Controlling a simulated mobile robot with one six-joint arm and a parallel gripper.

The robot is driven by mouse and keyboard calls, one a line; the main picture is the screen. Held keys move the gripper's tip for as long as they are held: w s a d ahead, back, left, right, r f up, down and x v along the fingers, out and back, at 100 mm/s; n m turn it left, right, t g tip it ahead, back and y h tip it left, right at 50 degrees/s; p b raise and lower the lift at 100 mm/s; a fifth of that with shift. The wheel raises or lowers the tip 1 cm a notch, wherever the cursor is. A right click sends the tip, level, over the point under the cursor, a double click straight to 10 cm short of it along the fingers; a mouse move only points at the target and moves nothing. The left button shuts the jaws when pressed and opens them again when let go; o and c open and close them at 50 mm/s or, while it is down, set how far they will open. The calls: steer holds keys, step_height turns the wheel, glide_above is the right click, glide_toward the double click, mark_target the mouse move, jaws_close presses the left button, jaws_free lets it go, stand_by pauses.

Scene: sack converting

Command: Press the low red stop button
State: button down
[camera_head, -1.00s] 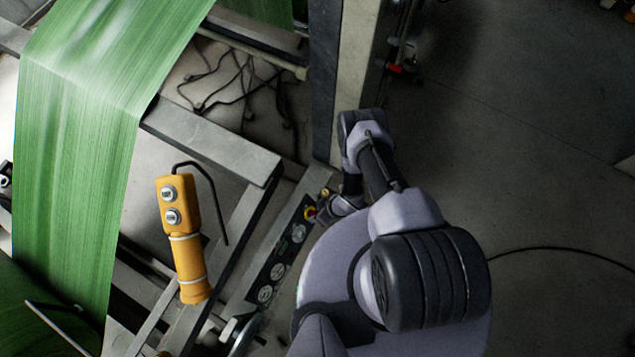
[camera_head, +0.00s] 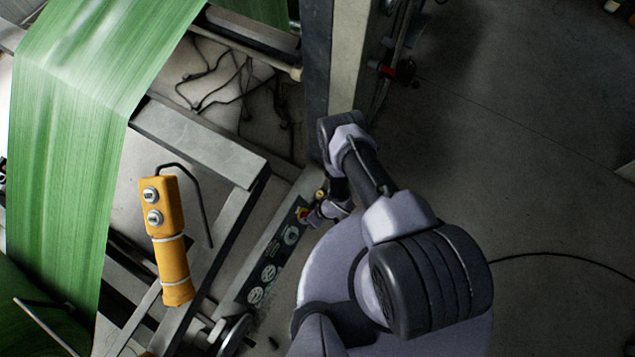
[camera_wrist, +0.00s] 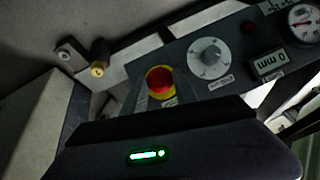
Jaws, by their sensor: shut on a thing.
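The red stop button (camera_wrist: 160,82) is a round red cap on a yellow base at the left end of a dark control panel in the wrist view. In the head view the button (camera_head: 303,214) is small, right beside the end of my arm. My gripper (camera_head: 314,214) is close to it on its right side; I cannot tell whether they touch. In the wrist view the dark gripper body (camera_wrist: 150,125), with a green light, fills the bottom and hides what lies below the button.
A grey dial (camera_wrist: 209,58) and a gauge (camera_wrist: 304,22) sit right of the button. A brass-coloured knob (camera_wrist: 98,68) is to its left. A tall post (camera_head: 345,60) stands behind my arm. Floor at right is open.

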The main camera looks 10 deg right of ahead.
steer(key=shift+f, duration=0.1)
steer(key=c, duration=0.9)
jaws_free()
steer(key=shift+w+a, duration=0.1)
steer(key=shift+c, duration=0.2)
steer(key=p+v, duration=0.8)
steer(key=v, duration=0.9)
